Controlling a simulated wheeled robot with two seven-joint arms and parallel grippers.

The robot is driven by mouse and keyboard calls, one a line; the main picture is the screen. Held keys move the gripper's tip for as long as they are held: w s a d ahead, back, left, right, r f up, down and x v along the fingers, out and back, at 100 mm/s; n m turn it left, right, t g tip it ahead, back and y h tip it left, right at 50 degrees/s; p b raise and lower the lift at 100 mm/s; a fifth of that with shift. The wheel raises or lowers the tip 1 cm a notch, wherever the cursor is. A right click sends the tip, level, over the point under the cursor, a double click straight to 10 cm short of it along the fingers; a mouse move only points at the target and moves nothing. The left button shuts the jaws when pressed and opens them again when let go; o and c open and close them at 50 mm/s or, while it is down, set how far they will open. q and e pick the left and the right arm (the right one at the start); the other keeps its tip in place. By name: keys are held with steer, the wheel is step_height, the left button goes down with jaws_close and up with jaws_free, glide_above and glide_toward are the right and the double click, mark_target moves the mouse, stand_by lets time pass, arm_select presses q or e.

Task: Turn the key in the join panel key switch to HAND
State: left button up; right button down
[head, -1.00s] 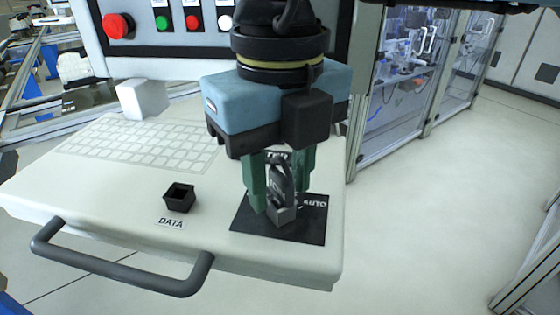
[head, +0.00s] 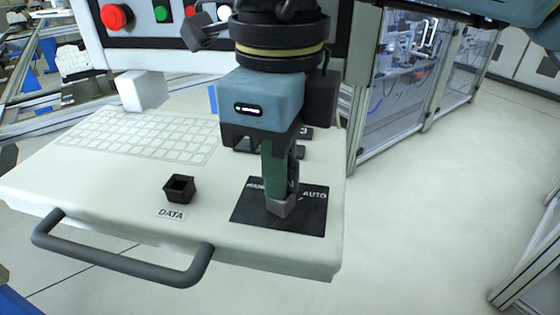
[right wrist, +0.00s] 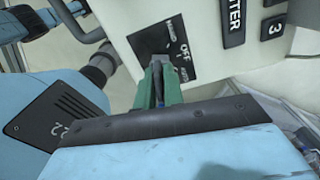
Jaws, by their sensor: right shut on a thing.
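The join panel key switch sits on a black plate (head: 309,212) at the right front of the pale desk. The plate reads AUTO at its right, with HAND partly covered at its upper left. In the right wrist view the plate (right wrist: 150,42) shows HAND, OFF and AUTO. My right gripper (head: 281,200) points down over the plate, shut on the key. Its green fingers (right wrist: 159,80) show side by side in the right wrist view. The key is mostly hidden between the fingers, so I cannot read where it points. My left gripper is not in view.
A black square socket marked DATA (head: 179,188) stands left of the plate. A dark handle bar (head: 120,262) runs along the desk front. A keyboard (head: 140,135) lies behind. A red button (head: 117,16) is on the upright panel. Floor to the right is clear.

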steer(key=n, duration=0.2)
steer(key=shift+n, duration=0.3)
steer(key=shift+f, duration=0.1)
steer(key=n, duration=1)
steer(key=shift+s, duration=0.1)
steer(key=c, duration=1.4)
jaws_free()
steer(key=shift+c, duration=0.2)
steer(key=shift+o, duration=0.3)
steer(key=o, duration=0.4)
